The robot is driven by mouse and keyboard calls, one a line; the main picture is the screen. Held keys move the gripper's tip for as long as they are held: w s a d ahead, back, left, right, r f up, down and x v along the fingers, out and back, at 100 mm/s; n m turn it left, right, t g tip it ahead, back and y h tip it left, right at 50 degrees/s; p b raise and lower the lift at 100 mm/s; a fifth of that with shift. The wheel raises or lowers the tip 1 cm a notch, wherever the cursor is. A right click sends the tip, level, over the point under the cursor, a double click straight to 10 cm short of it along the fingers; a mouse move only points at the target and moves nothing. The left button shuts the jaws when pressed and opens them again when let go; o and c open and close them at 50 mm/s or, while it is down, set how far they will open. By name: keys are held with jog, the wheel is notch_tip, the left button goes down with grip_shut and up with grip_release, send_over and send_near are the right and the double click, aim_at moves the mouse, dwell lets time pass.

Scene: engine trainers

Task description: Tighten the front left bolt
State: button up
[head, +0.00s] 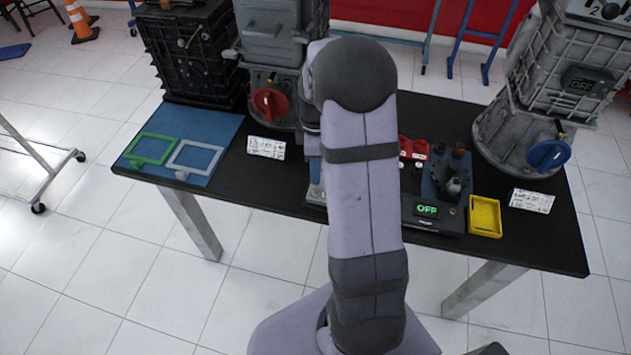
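My own lilac-grey arm fills the middle of the head view and bends away over the table. My gripper is hidden behind the arm, so its fingers do not show. A small blue fixture (431,186) with a dark grey part (455,179) stands right of my arm on the table. Small upright pieces show on and beside that part, too small to tell apart as bolts. I cannot make out which is the front left bolt.
The black table (250,195) carries a grey engine with a red knob (270,103), another with a blue knob (548,155) and a black engine block (190,50). A yellow tray (485,215), red holder (413,148) and blue mat (225,130) with green (152,135) and grey frames (195,143) also lie there.

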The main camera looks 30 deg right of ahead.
aim_at(316, 187)
jog(key=shift+f+p, duration=0.75)
jog(key=shift+f, duration=2.65)
grip_shut()
